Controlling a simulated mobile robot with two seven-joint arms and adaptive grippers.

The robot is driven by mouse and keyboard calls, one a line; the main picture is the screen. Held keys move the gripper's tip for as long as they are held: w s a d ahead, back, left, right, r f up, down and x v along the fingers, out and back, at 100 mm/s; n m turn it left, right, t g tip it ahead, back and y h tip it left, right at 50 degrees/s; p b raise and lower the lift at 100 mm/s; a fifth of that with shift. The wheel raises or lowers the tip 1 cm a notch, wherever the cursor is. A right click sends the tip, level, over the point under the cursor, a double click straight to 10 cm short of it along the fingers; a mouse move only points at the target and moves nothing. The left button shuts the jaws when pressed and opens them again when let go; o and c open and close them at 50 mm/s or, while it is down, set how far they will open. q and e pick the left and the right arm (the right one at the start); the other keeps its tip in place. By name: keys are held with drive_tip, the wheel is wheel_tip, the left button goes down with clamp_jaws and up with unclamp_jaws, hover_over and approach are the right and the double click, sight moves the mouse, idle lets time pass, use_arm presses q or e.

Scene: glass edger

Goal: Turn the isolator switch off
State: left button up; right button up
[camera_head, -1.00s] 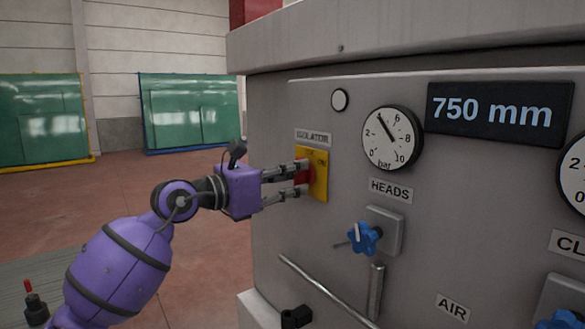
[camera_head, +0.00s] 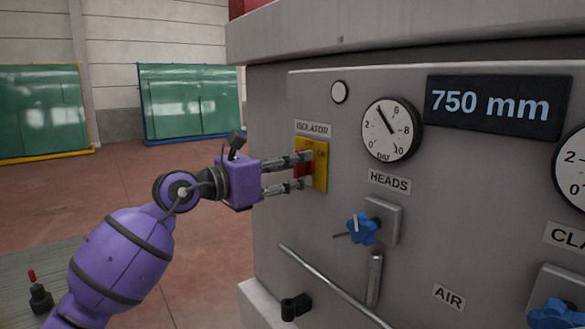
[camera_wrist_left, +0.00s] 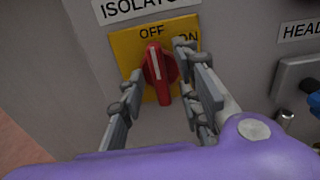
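The isolator switch is a red knob (camera_wrist_left: 160,72) on a yellow plate (camera_wrist_left: 127,48) below the ISOLATOR label. In the left wrist view its handle stands nearly upright, with its white line toward OFF and away from ON. In the head view the yellow plate (camera_head: 320,172) is on the left of the panel, with the red knob (camera_head: 302,166) partly hidden by my fingers. My left gripper (camera_head: 308,171) is at the switch. Its fingers (camera_wrist_left: 168,95) are spread on both sides of the knob, with gaps visible. My right gripper is not in view.
A blue HEADS knob (camera_head: 362,229) and a slanted metal bar (camera_head: 330,287) stick out of the panel below right of the switch. A pressure gauge (camera_head: 391,130) is at right. The floor left of the machine is open, with green glass racks (camera_head: 190,103) behind.

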use_arm(q)
drive_tip(key=v, duration=1.2)
